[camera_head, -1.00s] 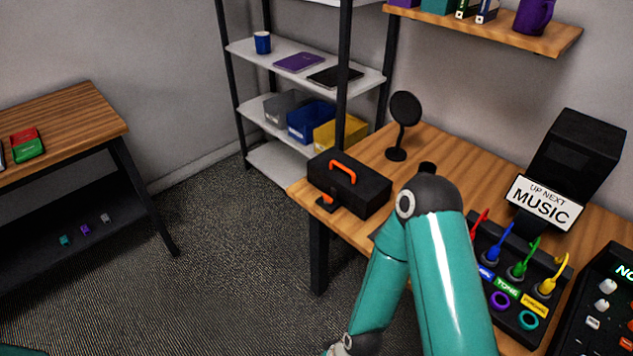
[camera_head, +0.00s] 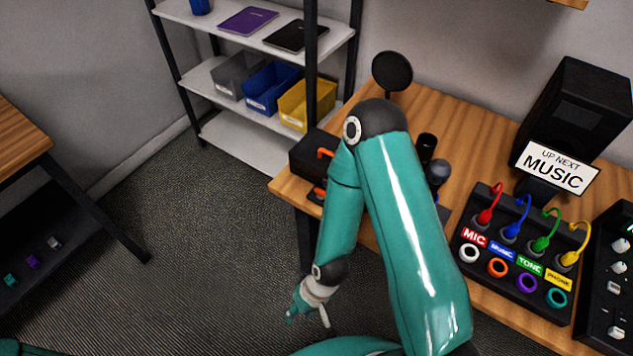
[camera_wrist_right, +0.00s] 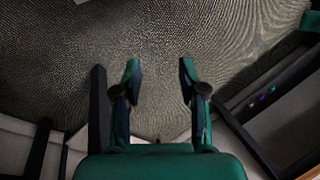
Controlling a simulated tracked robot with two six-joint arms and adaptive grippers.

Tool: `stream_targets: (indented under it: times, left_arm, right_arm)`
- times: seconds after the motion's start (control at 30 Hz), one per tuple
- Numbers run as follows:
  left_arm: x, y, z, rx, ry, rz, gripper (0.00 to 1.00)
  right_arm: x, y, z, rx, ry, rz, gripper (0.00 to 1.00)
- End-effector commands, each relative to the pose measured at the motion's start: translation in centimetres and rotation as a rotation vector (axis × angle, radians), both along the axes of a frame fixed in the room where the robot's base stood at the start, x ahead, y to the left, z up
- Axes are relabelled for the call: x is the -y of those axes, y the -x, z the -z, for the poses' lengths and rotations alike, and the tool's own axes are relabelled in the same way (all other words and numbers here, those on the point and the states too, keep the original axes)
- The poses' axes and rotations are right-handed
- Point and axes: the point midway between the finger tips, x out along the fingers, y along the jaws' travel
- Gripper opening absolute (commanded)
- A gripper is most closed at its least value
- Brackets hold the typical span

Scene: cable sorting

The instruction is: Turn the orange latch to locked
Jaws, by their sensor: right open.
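The black case (camera_head: 304,148) sits at the near left corner of the wooden desk. My right arm covers much of it. Part of its orange handle (camera_head: 325,153) shows beside the arm. A small piece of the orange latch (camera_head: 319,191) shows low on the case's front; its setting cannot be made out. My right gripper (camera_head: 308,314) hangs over the carpet in front of the desk, lower than the case and apart from it. In the right wrist view the gripper (camera_wrist_right: 160,68) is open and empty, with bare carpet beyond its fingers. My left gripper is not in view.
The desk (camera_head: 455,125) also holds a round black-headed stand (camera_head: 392,72), a speaker (camera_head: 575,110), a MUSIC sign (camera_head: 553,170) and a patch box (camera_head: 515,262) with coloured cables. A shelf rack (camera_head: 245,145) stands behind. The carpet (camera_head: 210,260) left of the desk is clear.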

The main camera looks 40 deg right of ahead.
Motion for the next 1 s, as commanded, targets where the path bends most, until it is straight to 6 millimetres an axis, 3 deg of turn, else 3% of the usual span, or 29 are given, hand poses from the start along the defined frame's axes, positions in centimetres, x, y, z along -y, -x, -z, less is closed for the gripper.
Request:
stream_targets:
  times: [0.13, 0.27, 0.37, 0.47, 0.57, 0.73, 0.83, 1.0]
  left_arm:
    - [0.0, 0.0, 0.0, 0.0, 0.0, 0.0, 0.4]
    - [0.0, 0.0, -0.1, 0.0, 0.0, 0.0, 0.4]
    - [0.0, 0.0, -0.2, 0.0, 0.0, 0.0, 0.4]
    - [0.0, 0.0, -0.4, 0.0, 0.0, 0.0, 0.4]
    - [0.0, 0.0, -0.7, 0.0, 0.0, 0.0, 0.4]
    - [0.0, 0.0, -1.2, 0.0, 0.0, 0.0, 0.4]
    - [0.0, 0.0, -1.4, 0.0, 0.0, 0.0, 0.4]
    - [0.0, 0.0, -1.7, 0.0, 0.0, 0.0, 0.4]
  right_arm:
    - [0.0, 0.0, 0.0, 0.0, 0.0, 0.0, 0.43]
    - [0.1, -0.7, -0.2, 0.0, -0.002, 0.012, 0.65]
    - [0.0, -2.6, -0.8, -0.008, -0.008, 0.053, 0.67]
    - [0.8, -6.2, -2.2, -0.032, -0.012, 0.123, 0.67]
    - [2.8, -10.8, -5.1, -0.067, 0.002, 0.225, 0.67]
    - [8.6, -17.8, -13.4, -0.137, 0.089, 0.465, 0.67]
    - [12.5, -20.1, -19.2, -0.168, 0.158, 0.629, 0.67]
    - [17.4, -21.0, -27.0, -0.201, 0.248, 0.869, 0.67]
